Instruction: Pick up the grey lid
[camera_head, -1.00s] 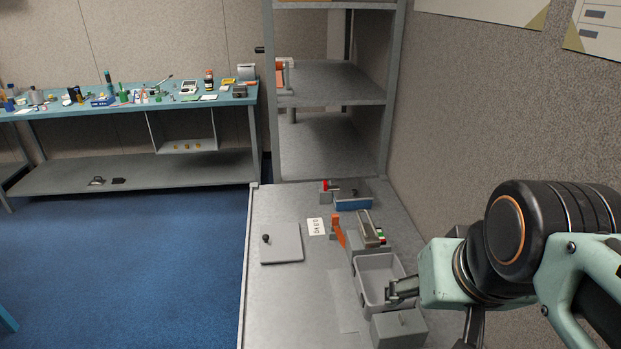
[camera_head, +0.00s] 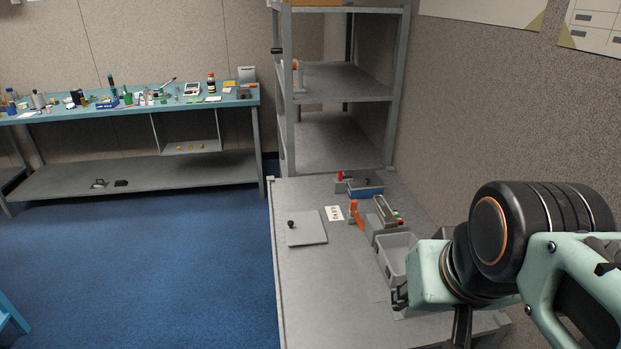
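The grey lid (camera_head: 308,230) is a flat square plate with a small black knob at its left side. It lies flat on the grey console top (camera_head: 315,285), near the left edge. My gripper (camera_head: 400,296) is at the lower right, by the front of a grey open bin (camera_head: 397,247) and well to the right of the lid. My arm hides most of the gripper, so its fingers cannot be made out clearly. Nothing touches the lid.
A white label card (camera_head: 333,213) lies right of the lid. An orange lever (camera_head: 354,213) and a blue box (camera_head: 365,190) stand behind the bin. A grey shelf unit (camera_head: 337,85) rises at the back.

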